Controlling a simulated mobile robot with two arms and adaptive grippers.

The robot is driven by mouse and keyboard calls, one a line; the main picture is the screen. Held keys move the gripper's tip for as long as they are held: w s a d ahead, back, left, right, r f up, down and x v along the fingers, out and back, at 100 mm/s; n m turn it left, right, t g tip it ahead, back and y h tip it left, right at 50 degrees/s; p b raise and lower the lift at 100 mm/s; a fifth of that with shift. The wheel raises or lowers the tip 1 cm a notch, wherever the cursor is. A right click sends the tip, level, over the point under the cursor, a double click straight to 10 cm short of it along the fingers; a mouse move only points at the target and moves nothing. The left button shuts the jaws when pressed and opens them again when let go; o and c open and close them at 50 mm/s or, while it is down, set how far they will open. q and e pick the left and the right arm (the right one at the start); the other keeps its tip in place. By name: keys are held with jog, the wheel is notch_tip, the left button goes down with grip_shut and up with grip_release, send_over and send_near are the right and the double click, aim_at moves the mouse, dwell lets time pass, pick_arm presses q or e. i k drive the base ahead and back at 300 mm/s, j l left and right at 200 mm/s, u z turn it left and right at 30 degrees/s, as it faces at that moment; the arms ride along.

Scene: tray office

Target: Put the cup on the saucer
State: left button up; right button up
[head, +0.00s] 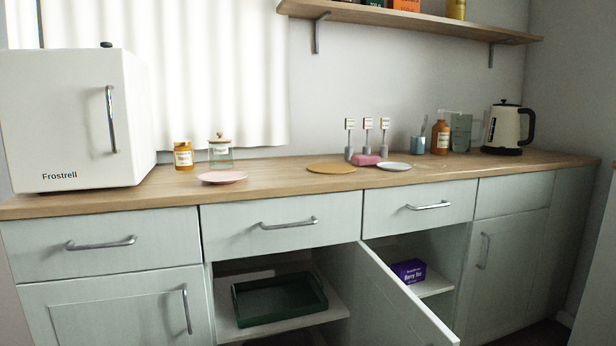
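A small grey-blue cup-like container (418,145) stands upright at the back of the counter, right of centre, with a thin stick-like shape rising beside or from it. A pale grey saucer-like dish (394,166) lies flat on the counter, in front and to the left of that container and apart from it. A pink plate-like dish (222,177) lies farther left, near the front edge. I cannot tell for sure which dish is the saucer. Neither of my grippers is in view.
The wooden counter (290,184) also holds a white fridge (75,120), jars, a round mat (331,168), a pink block (366,160), an orange bottle (440,137) and a kettle (503,130). Below, an open cabinet door (400,300) juts out near a green tray (279,300).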

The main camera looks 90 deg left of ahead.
aim_at(223, 178)
jog(key=u, duration=0.5)
jog(key=k+j+u, duration=0.1)
jog(key=u, duration=0.85)
jog(key=j+u, duration=0.1)
jog(key=u, duration=0.4)
jog(key=j+u, duration=0.1)
jog(key=u, duration=0.85)
jog(key=j+u, duration=0.15)
jog(key=u, duration=0.35)
